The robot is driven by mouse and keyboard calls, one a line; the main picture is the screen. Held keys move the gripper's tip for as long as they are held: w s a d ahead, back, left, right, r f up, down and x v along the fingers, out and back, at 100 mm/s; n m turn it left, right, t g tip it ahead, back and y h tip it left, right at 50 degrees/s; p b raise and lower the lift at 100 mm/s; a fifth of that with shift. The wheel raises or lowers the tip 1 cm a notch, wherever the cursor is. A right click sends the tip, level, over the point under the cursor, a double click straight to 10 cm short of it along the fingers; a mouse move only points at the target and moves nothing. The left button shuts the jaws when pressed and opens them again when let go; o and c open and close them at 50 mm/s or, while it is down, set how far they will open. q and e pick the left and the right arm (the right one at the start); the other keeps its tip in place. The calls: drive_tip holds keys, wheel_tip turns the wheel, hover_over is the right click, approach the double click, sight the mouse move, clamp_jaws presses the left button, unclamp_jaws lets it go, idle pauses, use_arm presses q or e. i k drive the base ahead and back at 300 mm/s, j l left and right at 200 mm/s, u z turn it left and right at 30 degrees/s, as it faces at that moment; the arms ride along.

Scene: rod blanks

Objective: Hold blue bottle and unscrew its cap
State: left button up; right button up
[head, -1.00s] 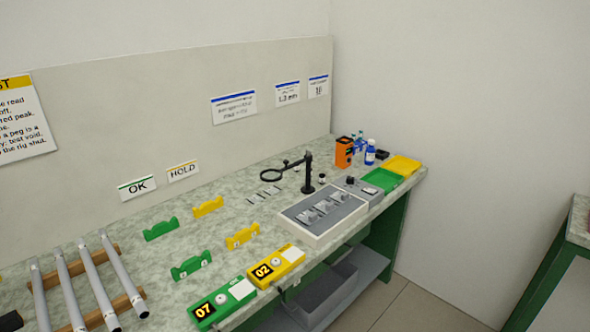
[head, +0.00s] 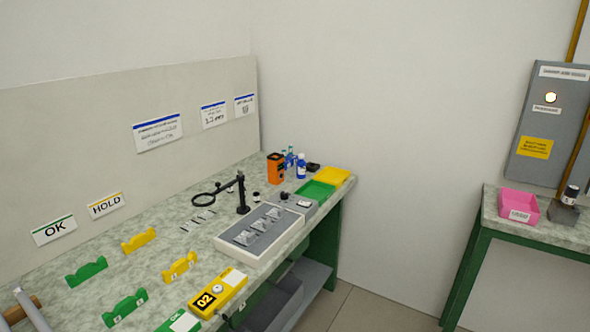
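A small blue bottle (head: 301,168) with a white label and a pale cap stands upright near the far end of the workbench, behind the green tray. Other small blue items (head: 289,158) stand just left of it, too small to make out clearly. No gripper touches the bottle. Neither of my grippers is in the head view.
An orange device (head: 275,168) stands left of the bottle. Green (head: 316,190) and yellow (head: 333,175) trays lie in front and right. A magnifier stand (head: 242,195) and grey fixture box (head: 258,236) are nearer. A second table holds a pink bin (head: 518,207).

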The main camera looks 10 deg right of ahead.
sight(301, 164)
drive_tip(key=i+l+u, duration=0.1)
drive_tip(key=i+l, duration=0.15)
drive_tip(key=i+l+u, duration=0.1)
drive_tip(key=i+l, duration=0.15)
drive_tip(key=l, duration=0.15)
drive_tip(key=i+l+u, duration=0.1)
drive_tip(key=l, duration=0.25)
drive_tip(key=i, duration=0.1)
